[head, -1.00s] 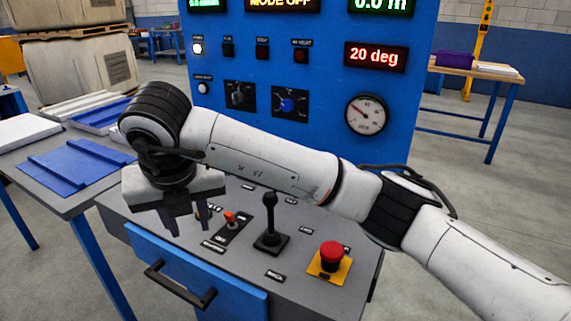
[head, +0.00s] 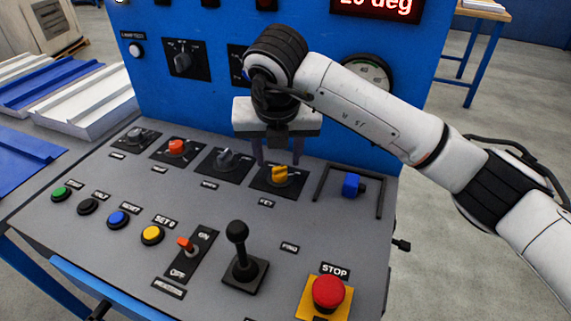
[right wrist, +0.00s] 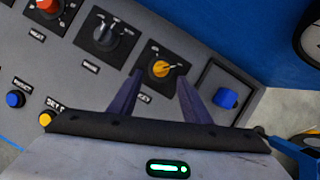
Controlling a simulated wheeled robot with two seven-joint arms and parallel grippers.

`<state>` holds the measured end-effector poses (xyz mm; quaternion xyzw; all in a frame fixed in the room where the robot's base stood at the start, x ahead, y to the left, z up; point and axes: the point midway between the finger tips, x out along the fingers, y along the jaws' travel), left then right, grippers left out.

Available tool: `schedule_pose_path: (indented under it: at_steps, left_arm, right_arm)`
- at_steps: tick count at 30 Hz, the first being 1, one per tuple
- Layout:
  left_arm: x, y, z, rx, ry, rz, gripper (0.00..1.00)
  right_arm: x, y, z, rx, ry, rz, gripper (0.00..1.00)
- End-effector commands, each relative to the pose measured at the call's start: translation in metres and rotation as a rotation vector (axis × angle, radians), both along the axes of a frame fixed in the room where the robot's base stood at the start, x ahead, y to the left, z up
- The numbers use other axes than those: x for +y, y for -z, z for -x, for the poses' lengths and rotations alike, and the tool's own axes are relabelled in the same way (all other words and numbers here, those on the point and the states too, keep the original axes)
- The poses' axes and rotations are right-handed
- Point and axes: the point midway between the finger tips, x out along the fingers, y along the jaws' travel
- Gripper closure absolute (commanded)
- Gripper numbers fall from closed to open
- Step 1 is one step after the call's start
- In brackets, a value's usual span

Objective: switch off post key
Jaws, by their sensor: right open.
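The yellow key knob (head: 280,176) sits on a black square plate in the back row of the grey console, with a small label that seems to read KEY. The knob also shows in the right wrist view (right wrist: 160,69). Its position marks are too small to read. My right gripper (head: 278,162) points down over the knob, open and empty. In the right wrist view its two dark fingers (right wrist: 160,80) stand apart on either side of the knob's plate. I cannot tell whether they touch anything. My left gripper is not in view.
A blue knob (head: 351,185) inside a black guard frame is just right of the key. A grey selector (head: 226,159) and a red selector (head: 176,147) are to its left. A black joystick (head: 238,250) and red stop button (head: 328,292) are nearer. The blue upright panel (head: 215,80) rises behind.

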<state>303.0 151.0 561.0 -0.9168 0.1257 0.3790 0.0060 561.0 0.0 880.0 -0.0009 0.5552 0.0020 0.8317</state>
Motion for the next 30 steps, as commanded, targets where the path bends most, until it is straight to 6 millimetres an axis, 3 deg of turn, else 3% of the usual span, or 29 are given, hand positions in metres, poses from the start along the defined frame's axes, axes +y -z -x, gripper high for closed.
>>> schedule_pose_path:
  at_steps: [3,9,22,29,30]
  left_arm:
    - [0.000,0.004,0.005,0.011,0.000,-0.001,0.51]
    - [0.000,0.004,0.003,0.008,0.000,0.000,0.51]
    - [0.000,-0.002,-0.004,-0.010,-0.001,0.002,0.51]
    - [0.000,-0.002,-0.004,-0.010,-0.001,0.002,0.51]
    - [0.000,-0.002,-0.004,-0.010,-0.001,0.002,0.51]
  right_arm:
    - [-0.003,0.024,-0.009,0.004,0.006,0.001,0.56]
    - [-0.003,0.049,-0.020,0.002,0.006,0.001,0.56]
    - [-0.003,0.059,-0.024,0.000,0.004,0.002,0.56]
    - [-0.003,0.058,-0.024,0.000,0.004,0.002,0.95]
    - [-0.003,0.058,-0.024,0.000,0.004,0.002,0.96]
